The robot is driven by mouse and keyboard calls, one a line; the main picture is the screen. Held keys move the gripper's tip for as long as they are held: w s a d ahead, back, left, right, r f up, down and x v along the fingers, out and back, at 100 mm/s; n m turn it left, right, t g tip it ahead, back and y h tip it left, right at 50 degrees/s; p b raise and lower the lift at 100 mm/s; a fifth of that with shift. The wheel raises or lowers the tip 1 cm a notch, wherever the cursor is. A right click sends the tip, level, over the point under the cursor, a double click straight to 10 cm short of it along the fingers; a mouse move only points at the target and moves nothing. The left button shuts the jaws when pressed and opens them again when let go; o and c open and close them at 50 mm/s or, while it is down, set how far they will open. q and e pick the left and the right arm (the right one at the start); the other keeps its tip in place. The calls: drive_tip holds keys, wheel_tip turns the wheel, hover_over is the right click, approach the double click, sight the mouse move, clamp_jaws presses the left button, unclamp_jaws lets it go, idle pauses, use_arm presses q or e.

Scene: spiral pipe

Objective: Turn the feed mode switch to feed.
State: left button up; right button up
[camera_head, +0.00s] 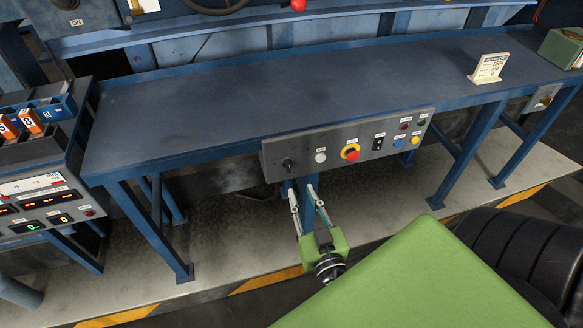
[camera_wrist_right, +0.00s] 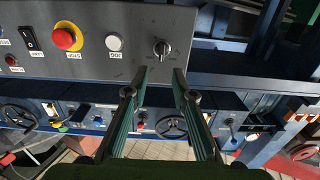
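The feed mode switch appears to be the dark rotary knob (camera_head: 288,165) at the left end of the grey control panel (camera_head: 335,138) on the bench front. Its small labels are not readable. The wrist view shows the same knob (camera_wrist_right: 162,48) with small marks on either side. My right gripper (camera_head: 305,192) is open and empty, just below and in front of the knob. In the wrist view my right gripper's fingertips (camera_wrist_right: 161,75) are spread on either side of the line to the knob, apart from it. My left gripper is not in view.
Beside the knob sit a white button (camera_head: 320,157) and a red stop button (camera_head: 351,153), then a black switch (camera_head: 378,144) and several small buttons. The blue bench (camera_head: 220,95) top is mostly clear. A digital readout box (camera_head: 45,205) stands at left.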

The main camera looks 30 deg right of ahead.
sight(290, 168)
drive_tip(key=p+x, duration=0.1)
drive_tip(key=x, duration=0.8)
drive_tip(key=shift+w+a+f, duration=0.1)
drive_tip(key=shift+w, duration=0.15)
clamp_jaws()
